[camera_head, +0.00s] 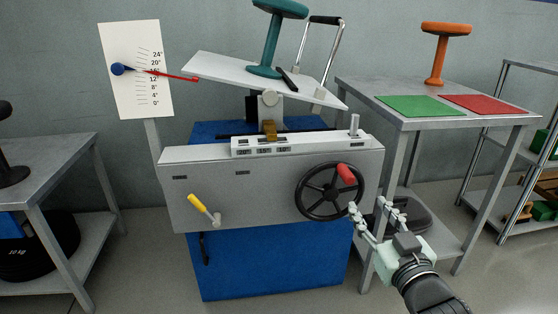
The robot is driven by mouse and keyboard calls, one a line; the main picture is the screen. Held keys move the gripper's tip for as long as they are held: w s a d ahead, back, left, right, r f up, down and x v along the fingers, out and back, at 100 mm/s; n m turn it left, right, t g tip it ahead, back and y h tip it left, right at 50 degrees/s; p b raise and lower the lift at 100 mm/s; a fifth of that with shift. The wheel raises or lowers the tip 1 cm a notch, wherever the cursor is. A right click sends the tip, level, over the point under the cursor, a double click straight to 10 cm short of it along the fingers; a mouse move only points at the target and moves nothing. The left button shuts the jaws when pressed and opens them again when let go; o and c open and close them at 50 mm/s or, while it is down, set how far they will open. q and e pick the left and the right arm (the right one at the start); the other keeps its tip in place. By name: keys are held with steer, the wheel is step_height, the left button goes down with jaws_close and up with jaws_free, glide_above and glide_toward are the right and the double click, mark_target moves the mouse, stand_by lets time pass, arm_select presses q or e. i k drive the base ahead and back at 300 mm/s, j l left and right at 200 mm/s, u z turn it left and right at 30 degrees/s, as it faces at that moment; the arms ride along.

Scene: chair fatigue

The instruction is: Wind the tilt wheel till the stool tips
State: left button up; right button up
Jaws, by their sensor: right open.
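The black tilt wheel (330,191) with a red handle (346,173) at its upper right is on the front of a grey machine (270,190). My right gripper (371,208) is open and empty, just right of and below the wheel's rim. I cannot tell whether a fingertip touches the rim. A teal stool (271,40) stands on a white plate (222,72) above the machine. The plate slopes down to the right and the stool leans with it. A red pointer (178,76) lies across the angle scale (135,85), near its middle marks. My left gripper is not in view.
A yellow-handled lever (199,204) is on the machine's lower left front. At right, a table (385,92) holds an orange stool (436,60), a green mat (420,106) and a red mat (483,104). A grey table (60,160) stands at left.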

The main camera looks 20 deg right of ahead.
mark_target(330, 193)
steer(key=k+j, duration=0.15)
steer(key=k, duration=0.35)
steer(key=k+j, duration=0.2)
steer(key=k, duration=0.25)
